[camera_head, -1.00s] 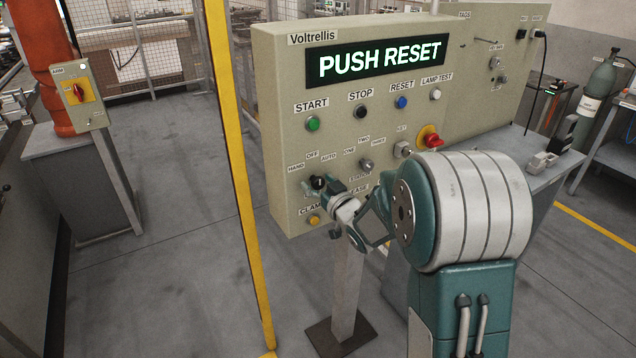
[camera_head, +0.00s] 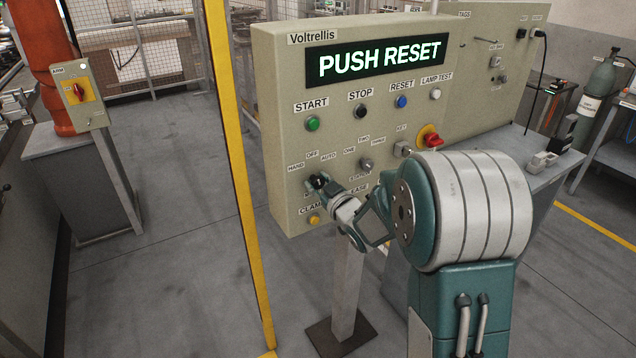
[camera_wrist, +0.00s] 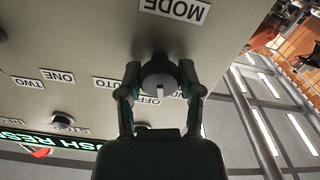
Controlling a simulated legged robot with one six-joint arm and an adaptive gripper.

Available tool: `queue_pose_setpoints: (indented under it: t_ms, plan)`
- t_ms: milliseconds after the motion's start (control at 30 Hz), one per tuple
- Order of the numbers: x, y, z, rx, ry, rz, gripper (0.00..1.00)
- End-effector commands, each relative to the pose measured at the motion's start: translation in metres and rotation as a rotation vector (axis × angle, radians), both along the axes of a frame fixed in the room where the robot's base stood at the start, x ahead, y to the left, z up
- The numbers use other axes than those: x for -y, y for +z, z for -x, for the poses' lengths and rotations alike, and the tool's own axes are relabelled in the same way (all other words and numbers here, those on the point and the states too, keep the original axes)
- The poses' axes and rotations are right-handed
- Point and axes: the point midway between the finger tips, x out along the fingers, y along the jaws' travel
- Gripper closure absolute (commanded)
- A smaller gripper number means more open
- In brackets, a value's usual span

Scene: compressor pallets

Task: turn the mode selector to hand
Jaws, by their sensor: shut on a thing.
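The mode selector is a dark round knob with a light mark, below the HAND, OFF and AUTO labels on the panel (camera_head: 275,130). In the wrist view the mode selector (camera_wrist: 159,80) sits between my two fingers, and its light mark points towards the OFF label. My gripper (camera_head: 319,182) is shut on the knob, one finger on each side. The wrist view shows my gripper (camera_wrist: 160,84) from behind, with the MODE label (camera_wrist: 175,8) beyond the knob, upside down. In the head view the fingers largely hide the knob.
The lit display (camera_head: 376,60) reads PUSH RESET. The STATION selector (camera_head: 366,164), the key switch (camera_head: 403,149), a red emergency stop (camera_head: 429,136) and a yellow CLAMP button (camera_head: 314,219) are near my gripper. A yellow post (camera_head: 236,170) stands left of the panel.

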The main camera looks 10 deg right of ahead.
Motion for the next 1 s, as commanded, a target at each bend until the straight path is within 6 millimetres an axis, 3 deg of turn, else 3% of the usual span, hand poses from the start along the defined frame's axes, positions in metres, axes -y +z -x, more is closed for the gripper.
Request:
queue_pose_setpoints:
  t_ms: [500, 1000]
  plan:
    - [-0.0021, -0.0002, 0.0001, 0.122, 0.002, 0.37, 1.0]
    - [-0.0028, -0.0009, 0.0003, 0.158, 0.004, 0.485, 1.0]
